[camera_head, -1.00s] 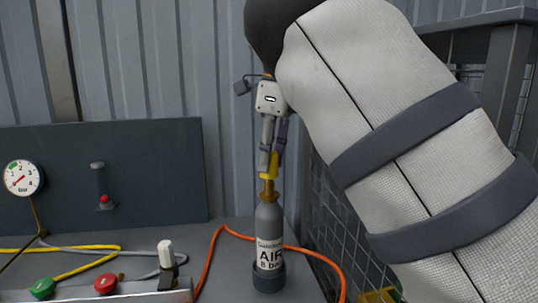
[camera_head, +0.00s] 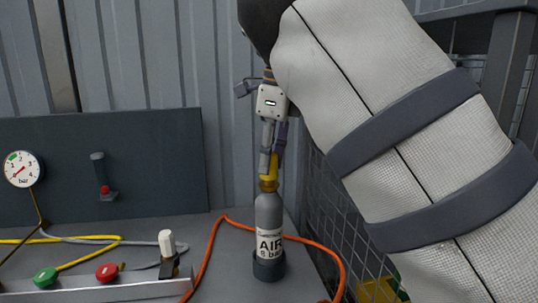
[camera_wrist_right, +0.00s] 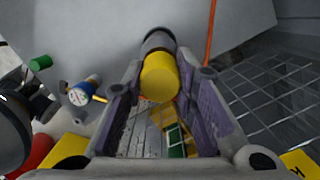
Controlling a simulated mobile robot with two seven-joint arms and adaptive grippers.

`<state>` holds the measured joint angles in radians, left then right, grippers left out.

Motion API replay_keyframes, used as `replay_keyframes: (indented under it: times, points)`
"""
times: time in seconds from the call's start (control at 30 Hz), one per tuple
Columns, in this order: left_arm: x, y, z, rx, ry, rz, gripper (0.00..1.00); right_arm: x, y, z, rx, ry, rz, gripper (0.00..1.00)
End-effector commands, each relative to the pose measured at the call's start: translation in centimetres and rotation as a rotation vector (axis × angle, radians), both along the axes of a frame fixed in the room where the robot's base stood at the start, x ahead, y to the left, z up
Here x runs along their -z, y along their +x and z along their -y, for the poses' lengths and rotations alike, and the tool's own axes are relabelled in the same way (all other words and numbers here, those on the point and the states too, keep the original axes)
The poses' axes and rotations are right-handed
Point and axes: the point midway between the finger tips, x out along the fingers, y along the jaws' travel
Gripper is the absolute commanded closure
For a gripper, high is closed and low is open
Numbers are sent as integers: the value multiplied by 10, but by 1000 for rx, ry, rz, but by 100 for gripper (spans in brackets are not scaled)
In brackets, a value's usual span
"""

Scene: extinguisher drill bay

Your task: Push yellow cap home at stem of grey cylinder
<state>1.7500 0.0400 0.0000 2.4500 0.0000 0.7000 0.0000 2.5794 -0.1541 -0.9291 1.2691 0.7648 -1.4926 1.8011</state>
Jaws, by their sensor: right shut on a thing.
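The grey cylinder (camera_head: 269,218), labelled AIR 8 bar, stands upright in a dark round base on the bench; its top also shows in the right wrist view (camera_wrist_right: 158,40). The yellow cap (camera_head: 272,168) sits upright over the brass stem, with a short brass part showing below it. My right gripper (camera_head: 270,160) comes from above, fingers pointing down, shut on the cap. In the right wrist view the cap (camera_wrist_right: 159,77) lies between the fingertips, in line with the cylinder. How deep the stem reaches inside the cap is hidden. My left gripper is not in view.
An orange hose (camera_head: 213,243) curves behind the cylinder. A wire mesh panel (camera_head: 335,225) stands close on the right. At left are a pressure gauge (camera_head: 22,169), green button (camera_head: 46,278), red button (camera_head: 107,272) and white-topped lever (camera_head: 167,243).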

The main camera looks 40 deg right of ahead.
Motion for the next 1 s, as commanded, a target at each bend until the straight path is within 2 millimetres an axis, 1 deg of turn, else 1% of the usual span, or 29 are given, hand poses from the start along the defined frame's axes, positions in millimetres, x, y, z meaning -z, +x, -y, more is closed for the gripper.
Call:
replay_keyframes:
  times: [0.53,1.0]
  points:
    - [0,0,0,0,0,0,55,0,0,0,-1,0,0,89]
    - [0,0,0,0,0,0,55,8,0,0,0,0,0,89]
